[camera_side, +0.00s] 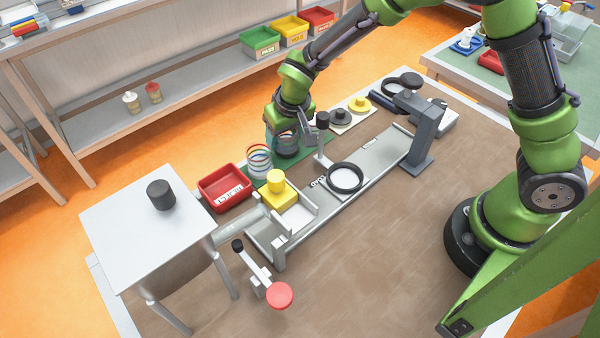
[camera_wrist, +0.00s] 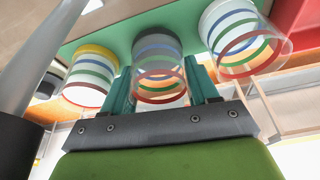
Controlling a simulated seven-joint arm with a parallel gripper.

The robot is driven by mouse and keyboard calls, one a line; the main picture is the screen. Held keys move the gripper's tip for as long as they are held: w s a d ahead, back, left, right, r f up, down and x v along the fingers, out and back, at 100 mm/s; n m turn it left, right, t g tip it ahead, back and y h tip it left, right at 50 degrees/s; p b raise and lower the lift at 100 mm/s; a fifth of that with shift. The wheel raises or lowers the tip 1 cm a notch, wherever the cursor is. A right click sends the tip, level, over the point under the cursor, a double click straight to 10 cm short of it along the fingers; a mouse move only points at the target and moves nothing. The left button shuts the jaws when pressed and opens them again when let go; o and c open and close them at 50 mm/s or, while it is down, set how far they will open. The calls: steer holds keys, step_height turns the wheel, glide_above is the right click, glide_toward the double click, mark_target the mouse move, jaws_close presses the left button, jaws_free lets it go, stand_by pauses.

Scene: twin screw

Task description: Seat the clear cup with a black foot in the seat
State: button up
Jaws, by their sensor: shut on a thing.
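My gripper (camera_wrist: 160,88) is shut on the clear cup with a black foot (camera_wrist: 158,52), one finger on each side of it. The cup has coloured rings and its dark foot is close to the green mat (camera_wrist: 110,30); I cannot tell whether it touches. In the side view my gripper (camera_side: 284,138) points down over the mat, and the cup (camera_side: 286,152) shows partly below it. A black ring (camera_side: 346,178) lies on a pale plate on the grey rail; I cannot tell for sure whether this is the seat.
A white-footed cup (camera_wrist: 236,38) and a yellow-footed cup (camera_wrist: 88,76) stand close on either side. A red reject bin (camera_side: 225,188), a yellow block with a knob (camera_side: 277,186) and a grey post (camera_side: 420,140) surround the rail.

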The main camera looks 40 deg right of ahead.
step_height(320, 180, up, 20)
steer(key=s+d+m, duration=0.1)
steer(key=s+m, duration=0.2)
steer(key=s, duration=0.2)
steer(key=s+d+m+h, duration=0.1)
steer(key=s+m, duration=0.1)
steer(key=s, duration=0.3)
steer(key=s+d+m+g+h, duration=0.1)
steer(key=s+m, duration=0.2)
steer(key=s, duration=0.2)
steer(key=shift+d+r+m, duration=0.1)
steer(key=shift+d+m, duration=0.15)
steer(key=shift+m, duration=0.05)
step_height(320, 180, down, 12)
steer(key=shift+s+r, duration=0.2)
steer(key=shift+r, duration=0.05)
steer(key=shift+d+f, duration=0.1)
steer(key=shift+f, duration=2.75)
steer(key=shift+f, duration=1.15)
steer(key=o, duration=1.3)
steer(key=shift+r, duration=0.1)
